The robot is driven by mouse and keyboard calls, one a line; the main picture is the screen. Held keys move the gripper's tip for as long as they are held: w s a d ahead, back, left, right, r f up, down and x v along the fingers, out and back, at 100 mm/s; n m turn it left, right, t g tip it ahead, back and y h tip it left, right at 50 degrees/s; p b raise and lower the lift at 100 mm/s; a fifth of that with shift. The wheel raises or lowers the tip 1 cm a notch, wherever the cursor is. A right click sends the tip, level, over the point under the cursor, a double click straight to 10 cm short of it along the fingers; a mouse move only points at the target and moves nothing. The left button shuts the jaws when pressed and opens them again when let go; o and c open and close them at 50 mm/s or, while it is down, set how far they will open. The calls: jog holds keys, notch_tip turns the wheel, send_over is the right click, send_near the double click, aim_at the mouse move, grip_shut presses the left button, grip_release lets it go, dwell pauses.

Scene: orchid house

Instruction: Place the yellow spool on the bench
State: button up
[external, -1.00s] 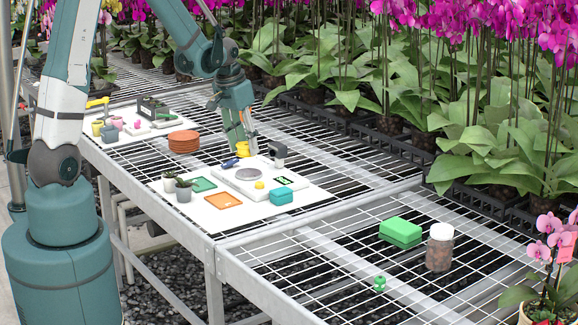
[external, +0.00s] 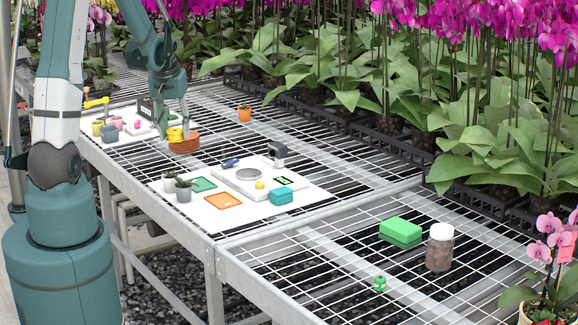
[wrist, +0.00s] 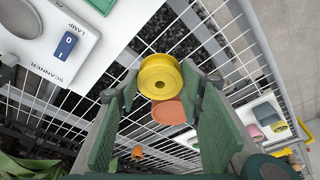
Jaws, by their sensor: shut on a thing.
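The yellow spool (external: 175,134) is held between the fingertips of my gripper (external: 178,127), which is shut on it. In the wrist view the spool (wrist: 160,77) sits between the two green fingers of my gripper (wrist: 160,85), its round face with a centre hole toward the camera. In the external view the spool is just above or in front of the stack of terracotta saucers (external: 184,147). The exact gap is unclear. In the wrist view the saucers (wrist: 170,112) show partly behind the spool. The white wire-mesh bench (external: 245,140) lies below.
A white panel (external: 305,201) with a scale, blue switch (wrist: 67,44), teal box (external: 282,196) and small plants lies to the right. Another white board with small pots (external: 108,132) is left. A small orange pot (external: 244,114) stands behind. Mesh between pot and panel is bare.

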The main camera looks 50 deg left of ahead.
jog(key=s+a+n, duration=0.2)
jog(key=s+a, duration=0.3)
jog(key=a, duration=0.1)
jog(key=shift+s+a+y, duration=0.3)
jog(key=b, duration=0.2)
send_over(154, 166)
jog(key=shift+s+d+f, duration=0.1)
jog(key=shift+d+f, duration=0.05)
jog(key=shift+f, duration=0.9)
jog(key=shift+s+d+f, duration=0.1)
jog(key=shift+f, duration=0.9)
jog(key=shift+s+d+f, duration=0.1)
jog(key=shift+d+f, duration=0.05)
jog(key=shift+f, duration=0.9)
jog(key=shift+f+b, duration=0.35)
jog(key=shift+f, duration=1.5)
jog(key=shift+f, duration=0.15)
jog(key=o, duration=0.8)
jog(key=shift+r, duration=0.2)
